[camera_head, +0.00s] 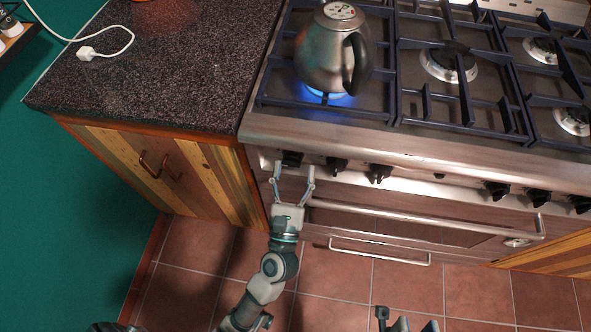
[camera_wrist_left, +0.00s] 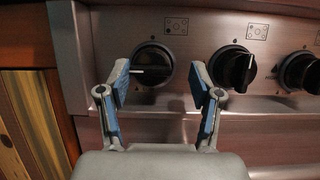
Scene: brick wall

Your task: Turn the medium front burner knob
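The stove's front panel carries a row of black knobs. The leftmost knob (camera_head: 291,159) has its white mark horizontal in the left wrist view (camera_wrist_left: 153,66). The second knob (camera_wrist_left: 233,69) has its mark near vertical; a third knob (camera_wrist_left: 300,72) is at the right edge. I cannot tell which knob serves the medium front burner. My left gripper (camera_head: 294,168) is open and empty, in front of the leftmost knob, with its fingers apart on either side of it; contact is unclear. My right gripper (camera_head: 405,320) shows only partly at the bottom edge.
A metal kettle (camera_head: 325,55) stands over a lit blue flame at the front left. The oven handle (camera_head: 420,219) runs across below the knobs. A wooden cabinet (camera_head: 165,165) with a dark countertop (camera_head: 170,70) adjoins the stove. The tiled floor is clear.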

